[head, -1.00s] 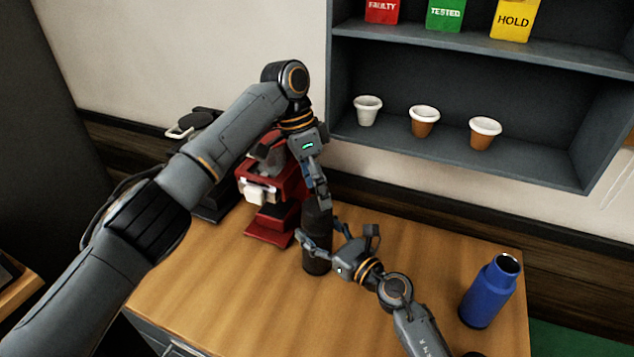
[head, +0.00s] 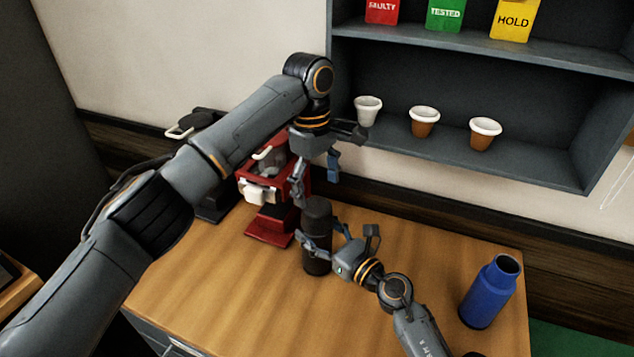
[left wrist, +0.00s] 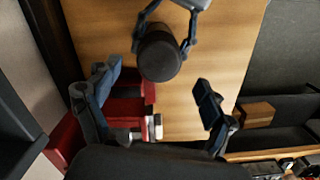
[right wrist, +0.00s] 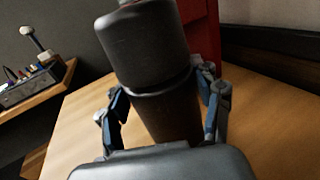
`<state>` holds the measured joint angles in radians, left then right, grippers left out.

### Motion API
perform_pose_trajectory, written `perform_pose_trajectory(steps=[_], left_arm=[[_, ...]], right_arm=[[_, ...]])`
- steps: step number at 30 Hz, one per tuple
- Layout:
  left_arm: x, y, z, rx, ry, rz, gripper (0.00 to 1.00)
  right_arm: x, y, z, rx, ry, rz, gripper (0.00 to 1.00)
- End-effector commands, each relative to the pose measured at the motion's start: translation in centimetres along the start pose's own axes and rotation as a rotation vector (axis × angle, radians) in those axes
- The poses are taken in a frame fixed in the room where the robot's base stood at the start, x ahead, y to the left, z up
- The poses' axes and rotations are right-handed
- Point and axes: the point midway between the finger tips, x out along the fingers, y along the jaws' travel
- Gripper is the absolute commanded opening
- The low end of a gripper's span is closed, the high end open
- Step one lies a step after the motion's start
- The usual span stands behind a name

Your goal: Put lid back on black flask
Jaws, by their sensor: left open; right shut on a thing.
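The black flask (head: 316,260) stands upright on the wooden counter, with its dark lid (head: 317,208) on top. In the right wrist view, the lid (right wrist: 150,45) sits on the flask body (right wrist: 168,118) with a seam between them; no gap shows. My right gripper (head: 320,241) is shut around the flask body from the right, its fingers on both sides. My left gripper (head: 316,178) is open and empty above the flask, apart from the lid. The left wrist view looks down on the round lid top (left wrist: 159,55), beyond the open fingers.
A red brewer (head: 268,205) stands close to the left of the flask. A blue flask (head: 489,292) without a lid stands at the counter's right. Behind is a shelf (head: 450,150) with several cups. The counter's front middle (head: 240,300) is clear.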

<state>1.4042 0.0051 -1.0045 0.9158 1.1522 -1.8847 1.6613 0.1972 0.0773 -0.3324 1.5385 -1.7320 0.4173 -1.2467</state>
Motion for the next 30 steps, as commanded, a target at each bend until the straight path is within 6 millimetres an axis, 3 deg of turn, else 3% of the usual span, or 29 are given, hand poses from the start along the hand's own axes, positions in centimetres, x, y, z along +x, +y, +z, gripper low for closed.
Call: perform_pose_trajectory(steps=[6,12,30], left_arm=[[-0.28,0.03,0.03,-0.409,0.046,0.007,0.83],[-0.43,0.05,0.04,-0.643,0.068,0.019,0.83],[0.32,0.0,-0.06,-0.715,0.075,0.021,0.83]], right_arm=[[0.0,0.02,-0.02,0.0,0.0,0.0,0.0],[0.0,0.01,-0.01,0.0,0.0,0.0,0.0],[0.01,0.01,-0.01,0.0,0.0,0.0,0.0]])
